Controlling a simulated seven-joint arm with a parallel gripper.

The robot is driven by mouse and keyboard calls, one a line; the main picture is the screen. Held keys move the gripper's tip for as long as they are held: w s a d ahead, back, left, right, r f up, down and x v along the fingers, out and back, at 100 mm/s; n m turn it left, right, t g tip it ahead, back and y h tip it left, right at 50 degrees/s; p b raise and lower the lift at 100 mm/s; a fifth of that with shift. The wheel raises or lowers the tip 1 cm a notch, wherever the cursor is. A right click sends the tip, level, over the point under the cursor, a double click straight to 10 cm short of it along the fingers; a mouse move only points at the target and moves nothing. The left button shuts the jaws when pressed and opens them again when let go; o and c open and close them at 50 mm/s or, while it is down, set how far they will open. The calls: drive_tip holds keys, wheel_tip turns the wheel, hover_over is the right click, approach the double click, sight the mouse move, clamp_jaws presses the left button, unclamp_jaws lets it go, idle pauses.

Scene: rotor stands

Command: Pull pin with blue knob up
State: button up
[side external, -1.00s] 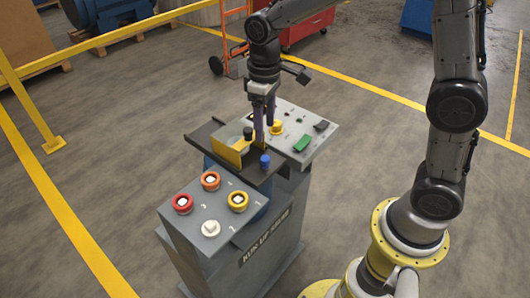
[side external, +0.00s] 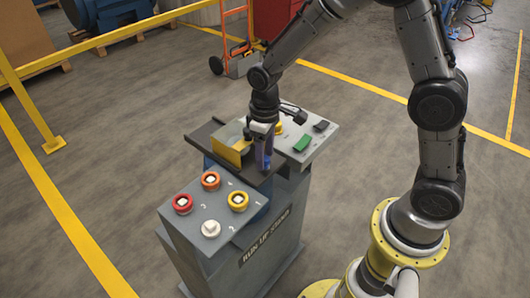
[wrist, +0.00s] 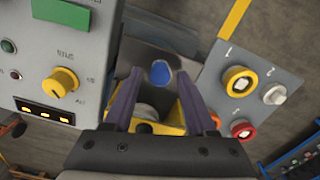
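The blue knob (wrist: 160,73) shows in the wrist view as a rounded blue top on the dark plate of the stand. My gripper (wrist: 159,74) is open, with its two purple-grey fingers on either side of the knob; the fingertips are about level with it in the picture. I cannot tell whether they touch it. In the side view my gripper (side external: 263,165) is low over the dark plate, and its fingers cover most or all of the knob. The pin under the knob is hidden.
A yellow bracket (side external: 230,152) stands on the plate beside the gripper. A grey panel with red, orange and yellow ringed buttons and a white knob (side external: 210,229) is at the near side.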

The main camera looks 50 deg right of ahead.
clamp_jaws()
idle(1.2)
